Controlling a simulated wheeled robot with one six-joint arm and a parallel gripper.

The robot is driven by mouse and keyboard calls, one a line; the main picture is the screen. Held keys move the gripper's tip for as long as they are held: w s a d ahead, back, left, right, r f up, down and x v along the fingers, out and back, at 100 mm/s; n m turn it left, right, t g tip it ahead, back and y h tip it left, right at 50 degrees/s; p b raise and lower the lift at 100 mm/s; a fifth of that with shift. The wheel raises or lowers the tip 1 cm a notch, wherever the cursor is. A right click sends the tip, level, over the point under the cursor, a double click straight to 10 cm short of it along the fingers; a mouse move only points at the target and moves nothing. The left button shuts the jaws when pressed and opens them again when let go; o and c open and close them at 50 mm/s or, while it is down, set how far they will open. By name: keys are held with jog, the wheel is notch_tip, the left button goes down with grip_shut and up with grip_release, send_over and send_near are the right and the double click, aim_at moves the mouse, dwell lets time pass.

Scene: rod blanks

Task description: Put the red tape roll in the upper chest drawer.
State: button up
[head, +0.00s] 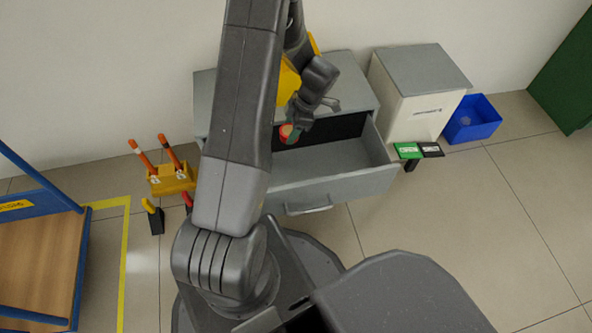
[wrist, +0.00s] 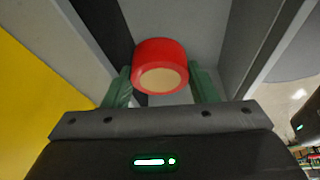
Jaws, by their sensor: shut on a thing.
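The red tape roll (wrist: 160,62), with a pale core, is between the two green fingertips of my gripper (wrist: 160,84) in the wrist view. My gripper is shut on it. In the head view the roll (head: 285,131) shows small and partly hidden beside my gripper (head: 291,133), above the open drawer. The upper chest drawer (head: 345,187) is pulled out from the grey chest (head: 345,75). The part of its inside that shows looks empty. My arm hides the left part of the drawer and chest.
A white box-shaped unit with a grey top (head: 425,82) stands right of the chest, with a blue bin (head: 472,122) beside it. A yellow holder with orange-handled tools (head: 172,180) is at the left. A blue-framed table (head: 40,255) stands at the far left.

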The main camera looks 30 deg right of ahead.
jog(key=shift+n, duration=0.5)
jog(key=f+b, duration=0.1)
jog(key=f, duration=0.4)
jog(key=s+d+f+b, duration=0.1)
jog(key=f+b, duration=0.1)
jog(key=f, duration=0.4)
jog(key=f+b, duration=0.2)
jog(key=f, duration=0.4)
jog(key=shift+s+d+f, duration=0.2)
jog(key=shift+s+f, duration=0.05)
jog(key=shift+s, duration=0.15)
jog(key=shift+f, duration=0.15)
jog(key=o, duration=1)
jog(key=shift+c, duration=0.2)
jog(key=shift+r, duration=0.25)
jog(key=p+v, duration=0.3)
jog(key=v, duration=0.8)
jog(key=shift+d+r+p, duration=0.3)
jog(key=shift+d+r, duration=0.05)
jog(key=shift+w, duration=0.15)
